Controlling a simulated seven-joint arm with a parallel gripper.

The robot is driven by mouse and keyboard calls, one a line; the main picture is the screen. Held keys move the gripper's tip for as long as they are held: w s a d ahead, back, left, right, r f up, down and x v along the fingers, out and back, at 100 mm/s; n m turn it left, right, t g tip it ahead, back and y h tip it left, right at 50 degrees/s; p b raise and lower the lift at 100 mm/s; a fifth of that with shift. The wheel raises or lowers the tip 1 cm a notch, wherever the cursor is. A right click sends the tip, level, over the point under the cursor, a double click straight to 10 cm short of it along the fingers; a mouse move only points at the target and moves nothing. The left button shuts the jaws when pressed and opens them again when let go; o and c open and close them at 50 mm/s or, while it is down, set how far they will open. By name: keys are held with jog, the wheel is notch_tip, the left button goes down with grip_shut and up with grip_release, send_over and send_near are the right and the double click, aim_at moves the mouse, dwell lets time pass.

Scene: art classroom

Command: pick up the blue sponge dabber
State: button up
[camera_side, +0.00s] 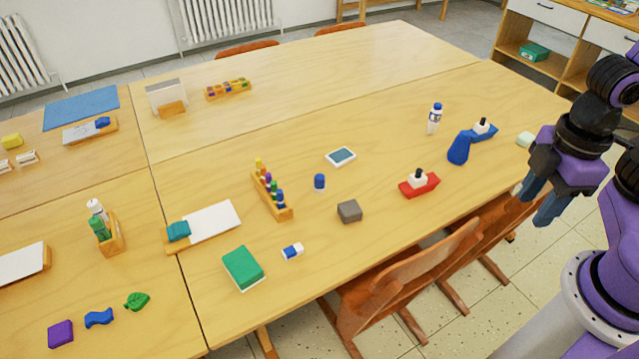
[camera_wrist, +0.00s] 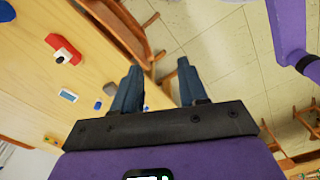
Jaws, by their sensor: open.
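The blue sponge dabber (camera_side: 319,182) appears to be the small blue cylinder standing upright on the table, between a dark-screened device and a grey block. In the wrist view a small bluish shape (camera_wrist: 98,105) near the grey block is probably the same dabber, too small to be sure. My gripper (camera_side: 542,207) hangs beyond the table's right edge, well to the right of the dabber.
A grey block (camera_side: 349,211), a device (camera_side: 340,156) and a rack of coloured pegs (camera_side: 272,192) surround the dabber. A red boat (camera_side: 419,184), a blue flared object (camera_side: 459,148) and a blue boat (camera_side: 483,131) stand toward my gripper. Chairs (camera_side: 410,262) line the near edge.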

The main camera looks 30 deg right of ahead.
dwell(0.4)
jog(key=o, duration=0.3)
jog(key=shift+o, duration=0.2)
jog(key=w+a+f+n+t+h, duration=0.2)
jog(key=w+a+f+n, duration=0.1)
jog(key=w, duration=0.4)
jog(key=w+a+f+n+t+h, duration=0.2)
jog(key=w+h, duration=0.1)
jog(key=w, duration=0.4)
jog(key=w+a+f+n+t+h, duration=0.1)
jog(key=w+a+f+n+h, duration=0.15)
jog(key=w, duration=0.35)
jog(key=n+t+y, duration=0.2)
jog(key=n+t, duration=0.5)
jog(key=n, duration=0.4)
send_near(320, 183)
jog(key=x, duration=1.1)
jog(key=shift+w+d+f, duration=0.15)
jog(key=shift+w+d, duration=0.05)
jog(key=shift+w, duration=0.1)
